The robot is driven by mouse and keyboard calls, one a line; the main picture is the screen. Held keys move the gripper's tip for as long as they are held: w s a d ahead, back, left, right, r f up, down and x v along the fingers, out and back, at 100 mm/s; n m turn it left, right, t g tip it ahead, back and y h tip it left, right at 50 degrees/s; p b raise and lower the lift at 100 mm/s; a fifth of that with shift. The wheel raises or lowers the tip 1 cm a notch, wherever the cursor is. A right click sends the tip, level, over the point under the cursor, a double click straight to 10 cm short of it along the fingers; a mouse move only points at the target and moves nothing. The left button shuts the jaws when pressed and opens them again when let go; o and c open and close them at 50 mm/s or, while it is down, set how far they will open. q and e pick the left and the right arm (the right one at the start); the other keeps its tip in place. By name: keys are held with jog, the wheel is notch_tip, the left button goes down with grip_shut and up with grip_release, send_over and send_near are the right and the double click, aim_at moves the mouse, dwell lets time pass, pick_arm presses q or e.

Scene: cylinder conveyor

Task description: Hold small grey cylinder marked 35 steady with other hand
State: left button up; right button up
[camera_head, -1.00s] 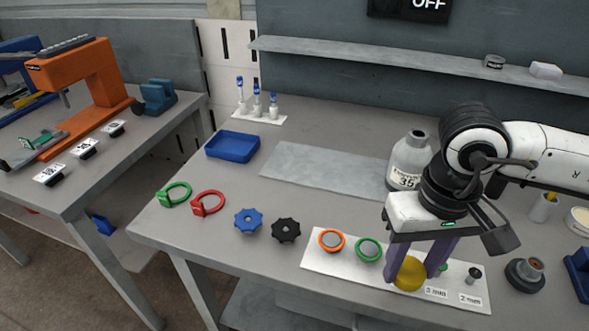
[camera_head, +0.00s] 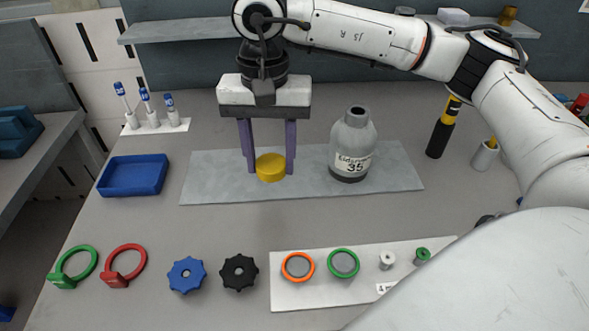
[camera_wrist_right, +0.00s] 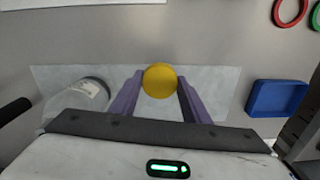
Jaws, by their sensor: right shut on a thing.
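The small grey cylinder (camera_head: 351,148) stands upright on a flat grey mat (camera_head: 215,185). It is bottle-shaped with a narrow neck, and its white label reads 35. It also shows in the right wrist view, at left (camera_wrist_right: 84,93). My right gripper (camera_head: 270,168) is left of the cylinder and apart from it. It is shut on a yellow round cap (camera_head: 271,169), low over or on the mat; I cannot tell if the cap touches it. The wrist view shows the cap (camera_wrist_right: 160,80) between the purple fingers. My left gripper is not in view.
A blue tray (camera_head: 134,176) lies left of the mat. In front are green and red rings (camera_head: 124,265), blue and black knobs (camera_head: 187,275), and a white board (camera_head: 318,291) with small parts. A black-yellow tool (camera_head: 443,128) stands right of the cylinder. My right arm covers the right side.

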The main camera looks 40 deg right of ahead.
aim_at(274, 167)
jog(key=w+d+r+m+b, duration=0.2)
jog(key=w+m, duration=0.1)
jog(key=m, duration=0.4)
jog(key=shift+m, duration=0.6)
jog(key=f, duration=0.3)
jog(key=w+d+f, duration=0.1)
jog(key=f, duration=0.1)
notch_tip(274, 167, down, 4)
jog(key=shift+s+r+p, duration=0.1)
jog(key=shift+p, duration=0.3)
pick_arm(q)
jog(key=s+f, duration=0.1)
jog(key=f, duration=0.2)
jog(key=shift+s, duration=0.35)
pick_arm(e)
jog(key=shift+a, duration=0.1)
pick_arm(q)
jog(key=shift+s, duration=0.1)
pick_arm(e)
jog(key=shift+f, duration=0.25)
jog(key=o, duration=1.2)
jog(key=shift+c, duration=0.2)
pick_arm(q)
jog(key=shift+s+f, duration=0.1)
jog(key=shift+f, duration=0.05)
